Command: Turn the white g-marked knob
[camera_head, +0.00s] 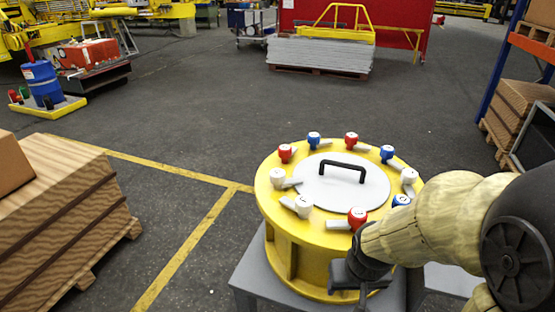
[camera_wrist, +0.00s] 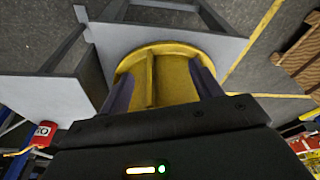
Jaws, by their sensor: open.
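White knobs sit on the rim of the yellow drum (camera_head: 290,255): one at the left (camera_head: 277,178), one at the front left (camera_head: 303,206), and one at the right (camera_head: 410,177). Their marks are too small to read, so I cannot tell which is g. My gripper (camera_head: 360,285) is at the drum's front right side, below the rim, partly hidden by my arm. In the wrist view my gripper (camera_wrist: 161,75) is open and empty, its fingers before the drum's yellow side (camera_wrist: 175,82). No white knob is between them.
Red knobs (camera_head: 357,217) and blue knobs (camera_head: 387,153) share the rim around a white lid (camera_head: 325,190) with a black handle (camera_head: 343,167). The drum stands on a grey table (camera_head: 250,280). A wooden crate (camera_head: 70,225) is at the left. Open floor lies behind.

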